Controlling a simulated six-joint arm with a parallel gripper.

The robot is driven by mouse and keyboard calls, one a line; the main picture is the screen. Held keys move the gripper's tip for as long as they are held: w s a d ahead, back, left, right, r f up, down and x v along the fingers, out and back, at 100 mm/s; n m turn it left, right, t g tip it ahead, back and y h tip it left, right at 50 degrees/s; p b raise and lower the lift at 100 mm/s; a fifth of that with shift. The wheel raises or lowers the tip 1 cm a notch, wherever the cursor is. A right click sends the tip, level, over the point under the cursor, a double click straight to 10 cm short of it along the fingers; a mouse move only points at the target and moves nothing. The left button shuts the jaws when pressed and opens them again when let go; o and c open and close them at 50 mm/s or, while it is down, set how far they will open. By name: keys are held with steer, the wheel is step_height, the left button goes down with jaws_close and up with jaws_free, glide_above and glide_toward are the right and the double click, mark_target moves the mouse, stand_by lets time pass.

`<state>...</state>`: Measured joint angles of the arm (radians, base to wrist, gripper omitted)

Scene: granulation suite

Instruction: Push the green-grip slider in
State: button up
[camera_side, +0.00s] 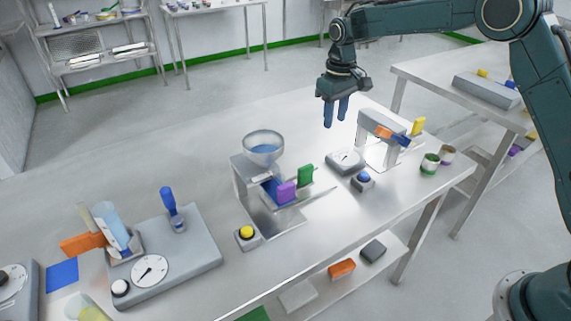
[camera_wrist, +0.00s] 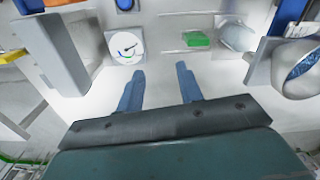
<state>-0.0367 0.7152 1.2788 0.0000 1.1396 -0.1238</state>
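The green grip (camera_side: 305,174) stands upright on a thin slider at the right side of the hopper machine (camera_side: 250,185), just behind a purple grip (camera_side: 286,192). In the wrist view the green grip (camera_wrist: 196,39) shows from above, near the top and right of centre. My gripper (camera_side: 335,112) hangs above the back part of the bench, up and to the right of the green grip in the side view, touching nothing. Its two blue fingers (camera_wrist: 160,72) are spread apart with nothing between them. How far in the slider sits is hard to tell.
A funnel (camera_side: 263,147) tops the machine. A dial box (camera_side: 345,161), a blue button (camera_side: 364,178) and a white arch (camera_side: 383,135) with orange, blue and yellow parts stand to the right. A yellow button (camera_side: 246,234) is in front. Small cups (camera_side: 430,163) stand at the right edge.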

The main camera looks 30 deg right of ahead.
steer(key=a+n, duration=0.2)
steer(key=n, duration=1.4)
glide_above(306, 166)
step_height(306, 166, down, 2)
steer(key=shift+s+f, duration=0.1)
step_height(306, 166, down, 14)
steer(key=shift+r, duration=0.15)
jaws_close()
